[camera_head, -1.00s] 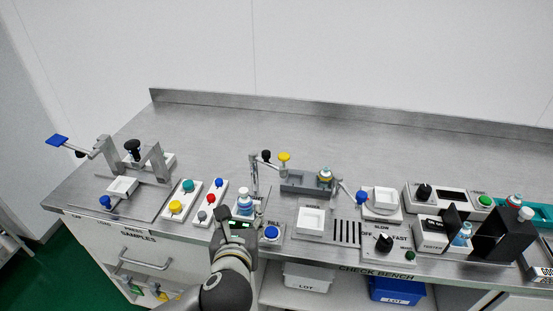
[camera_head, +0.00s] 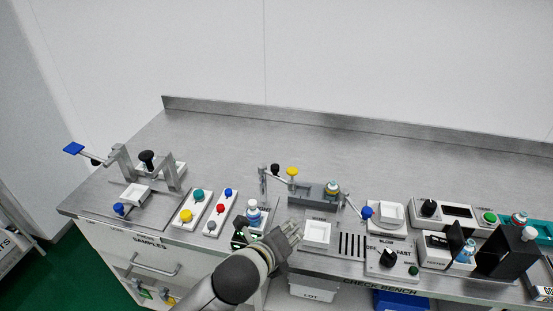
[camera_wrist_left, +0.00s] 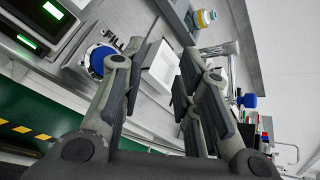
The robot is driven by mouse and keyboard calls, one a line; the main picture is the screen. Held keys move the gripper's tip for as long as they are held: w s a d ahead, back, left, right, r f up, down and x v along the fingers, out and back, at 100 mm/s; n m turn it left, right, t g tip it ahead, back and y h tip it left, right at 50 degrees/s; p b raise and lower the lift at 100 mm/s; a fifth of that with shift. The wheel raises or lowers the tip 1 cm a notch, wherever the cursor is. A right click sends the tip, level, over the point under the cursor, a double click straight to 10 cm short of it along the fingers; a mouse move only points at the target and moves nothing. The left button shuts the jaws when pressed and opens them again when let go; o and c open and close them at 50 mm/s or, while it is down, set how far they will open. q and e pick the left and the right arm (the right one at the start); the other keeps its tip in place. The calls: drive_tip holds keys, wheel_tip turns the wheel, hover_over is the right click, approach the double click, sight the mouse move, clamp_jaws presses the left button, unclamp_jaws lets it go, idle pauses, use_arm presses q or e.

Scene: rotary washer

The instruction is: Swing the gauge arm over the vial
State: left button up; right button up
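My left gripper (camera_head: 288,238) is open and empty above the bench front, beside the white square tray (camera_head: 317,233). In the left wrist view its fingers (camera_wrist_left: 163,78) are apart with the tray (camera_wrist_left: 160,66) beyond them. A swing arm with a yellow knob (camera_head: 292,172) stands behind the gripper. No label shows which arm is the gauge arm.
A blue-ended lever (camera_head: 73,149) is at far left. Button panels (camera_head: 187,208) stand left of the fill station. A blue knob (camera_head: 367,212) and tester with black plates (camera_head: 440,245) stand right. The bench back (camera_head: 350,145) is clear.

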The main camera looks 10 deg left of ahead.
use_arm(q)
drive_tip(key=w+d+r+n+h+p, duration=0.1)
drive_tip(key=d+r+n+h+p, duration=0.15)
drive_tip(key=n, duration=0.25)
drive_tip(key=n+t+y+p, duration=0.2)
drive_tip(key=n+t+p, duration=0.35)
drive_tip(key=n, duration=1.65)
approach(273, 168)
drive_tip(key=shift+t, duration=0.35)
drive_tip(key=w, duration=0.3)
drive_tip(key=w+d, duration=0.1)
drive_tip(key=w, duration=0.3)
drive_tip(key=w+d, duration=0.1)
drive_tip(key=w, duration=0.3)
drive_tip(key=shift+d+f, duration=0.15)
drive_tip(key=shift+f, duration=0.2)
use_arm(e)
wheel_tip(273, 168, up, 9)
use_arm(q)
drive_tip(key=shift+s, duration=0.1)
drive_tip(key=shift+c, duration=0.5)
clamp_jaws()
